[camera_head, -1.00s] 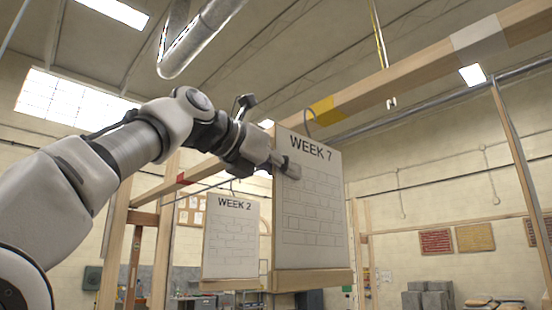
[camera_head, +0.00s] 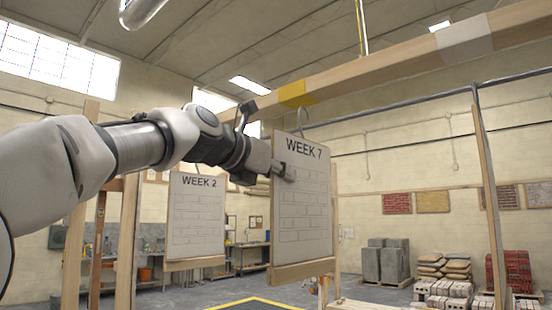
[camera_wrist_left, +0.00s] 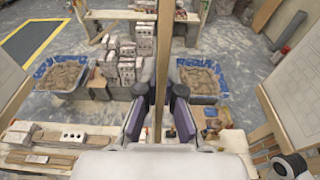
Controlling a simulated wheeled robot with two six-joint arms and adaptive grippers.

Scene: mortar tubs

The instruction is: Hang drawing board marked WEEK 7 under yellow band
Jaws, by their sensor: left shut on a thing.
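The WEEK 7 board (camera_head: 304,215) hangs upright from my left gripper (camera_head: 283,172), which is shut on its left edge in the head view. In the left wrist view the board (camera_wrist_left: 160,60) shows edge-on between the two fingers (camera_wrist_left: 158,112). A hook (camera_head: 303,118) rises from the board's top, just below the yellow band (camera_head: 297,93) on the wooden beam (camera_head: 380,73). I cannot tell whether the hook touches the beam.
A WEEK 2 board (camera_head: 196,220) hangs to the left, behind my arm. A whitish band (camera_head: 464,36) marks the beam farther right. Upright posts (camera_head: 490,200) stand at the sides. Grey blocks (camera_head: 385,262), bags and bricks stand on the floor behind. The space right of the held board looks clear.

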